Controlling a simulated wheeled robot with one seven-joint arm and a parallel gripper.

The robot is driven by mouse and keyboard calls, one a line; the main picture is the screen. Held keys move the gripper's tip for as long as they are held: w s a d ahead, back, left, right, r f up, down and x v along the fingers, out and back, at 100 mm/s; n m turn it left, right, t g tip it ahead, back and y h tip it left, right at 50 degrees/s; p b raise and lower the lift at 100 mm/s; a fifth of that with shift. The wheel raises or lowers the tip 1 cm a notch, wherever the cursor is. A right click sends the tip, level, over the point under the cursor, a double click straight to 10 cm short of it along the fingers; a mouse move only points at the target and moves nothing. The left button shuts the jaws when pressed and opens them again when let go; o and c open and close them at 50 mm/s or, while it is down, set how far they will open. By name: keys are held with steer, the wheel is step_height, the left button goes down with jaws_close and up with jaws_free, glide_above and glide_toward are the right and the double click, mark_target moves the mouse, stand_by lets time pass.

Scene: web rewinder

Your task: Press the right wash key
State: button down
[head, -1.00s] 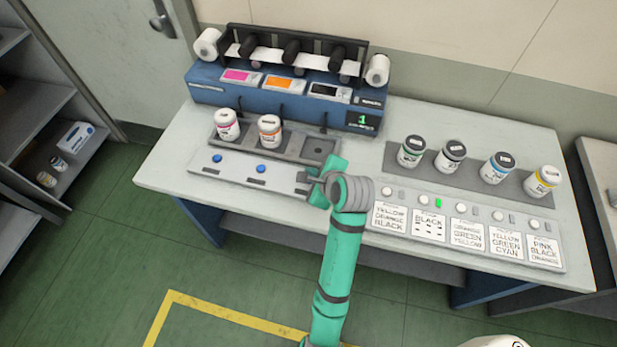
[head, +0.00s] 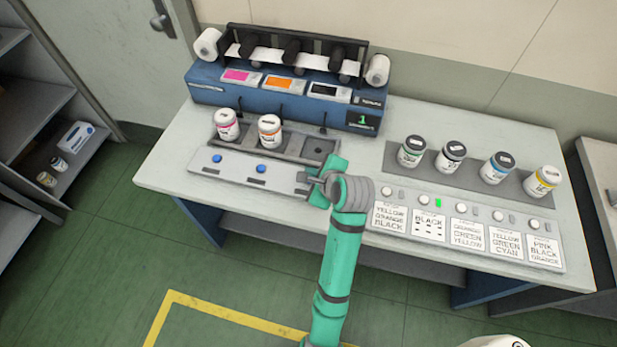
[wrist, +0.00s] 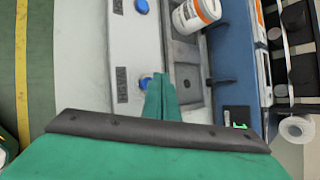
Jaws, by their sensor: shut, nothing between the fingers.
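The pale wash panel (head: 230,172) lies on the table's front left and carries a row of blue keys. The left key (head: 216,158) and the middle key (head: 261,168) show in the head view. The right wash key is hidden there behind my gripper (head: 312,180). In the wrist view the right wash key (wrist: 145,83) shows beside a WASH label, partly covered by my gripper's fingertips (wrist: 161,80). The fingers are shut and empty. They are over or right beside this key; I cannot tell whether they touch it.
A dark tray (head: 320,147) behind the panel holds a red-labelled jar (head: 227,125) and an orange-labelled jar (head: 270,130); its right place is empty. The blue rewinder (head: 285,95) stands behind. Several jars and a card panel (head: 465,228) are at the right.

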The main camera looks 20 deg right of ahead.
steer(key=shift+f, duration=0.15)
steer(key=shift+f, duration=0.3)
steer(key=shift+f, duration=0.35)
stand_by(1.0)
steer(key=shift+r, duration=0.8)
step_height(320, 180, up, 5)
stand_by(0.7)
stand_by(0.7)
